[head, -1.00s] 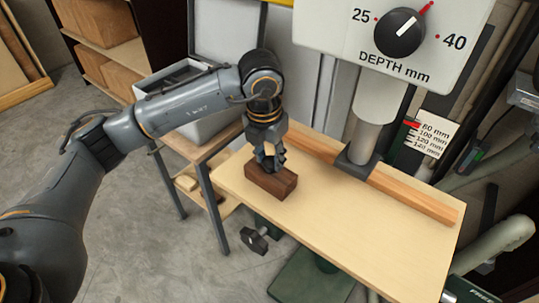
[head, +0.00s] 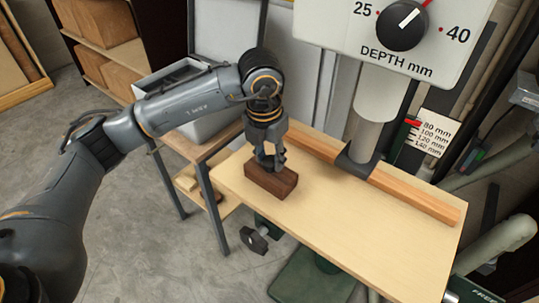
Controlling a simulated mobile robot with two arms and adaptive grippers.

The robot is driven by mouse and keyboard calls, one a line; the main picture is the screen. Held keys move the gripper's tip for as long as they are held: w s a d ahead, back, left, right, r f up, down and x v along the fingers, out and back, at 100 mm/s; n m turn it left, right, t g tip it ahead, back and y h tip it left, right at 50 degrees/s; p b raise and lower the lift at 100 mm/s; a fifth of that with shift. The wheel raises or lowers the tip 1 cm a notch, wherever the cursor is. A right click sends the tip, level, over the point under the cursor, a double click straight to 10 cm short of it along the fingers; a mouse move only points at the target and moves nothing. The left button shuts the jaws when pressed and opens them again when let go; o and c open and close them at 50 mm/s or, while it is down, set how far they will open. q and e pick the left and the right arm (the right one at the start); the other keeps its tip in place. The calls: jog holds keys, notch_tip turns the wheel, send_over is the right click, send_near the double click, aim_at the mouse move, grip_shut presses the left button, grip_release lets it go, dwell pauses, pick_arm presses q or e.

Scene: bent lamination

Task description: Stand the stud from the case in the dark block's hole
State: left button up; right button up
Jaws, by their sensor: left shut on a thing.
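The dark block (head: 284,184) is a dark brown wooden block lying near the left end of the light wooden table. My left gripper (head: 268,167) points down right over the block, its fingertips at or just above the block's top. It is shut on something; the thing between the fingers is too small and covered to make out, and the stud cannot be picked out. The block's hole is hidden by the fingers. The grey case (head: 205,127) stands open behind my left arm, partly covered by it. My right gripper is not in view.
The table (head: 370,238) is clear in front and to the right of the block. A wooden fence (head: 415,198) runs along its back. The machine's thick column (head: 371,125) comes down to the fence. A black clamp knob (head: 254,240) sits below the table's left edge.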

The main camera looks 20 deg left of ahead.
pick_arm(q)
jog(key=o, duration=1.3)
jog(key=shift+r, duration=0.15)
jog(key=shift+r+p, duration=1.6)
jog(key=shift+r, duration=1.8)
